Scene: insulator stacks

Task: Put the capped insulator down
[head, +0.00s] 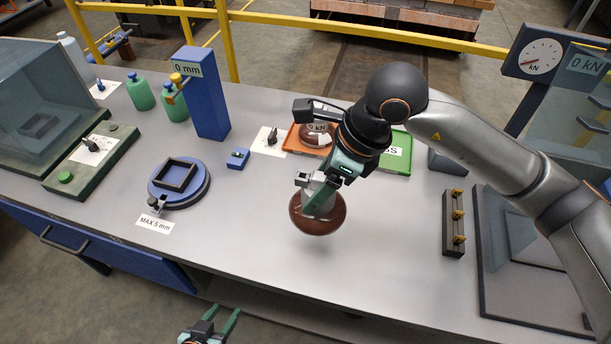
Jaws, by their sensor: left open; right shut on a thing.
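The capped insulator (318,218) is a brown disc with a grey cap on top. My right gripper (320,197) is shut on its cap and holds it over the middle of the grey table (385,255). A dark shadow lies just below the disc; I cannot tell whether it touches the table. My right arm comes in from the right and hides part of the table behind it. My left gripper (221,322) is open and empty, low in front of the table's front edge.
A blue round turntable (203,190) with a black square frame is to the left. A dark rack (453,232) is to the right. The table around the held insulator is clear.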

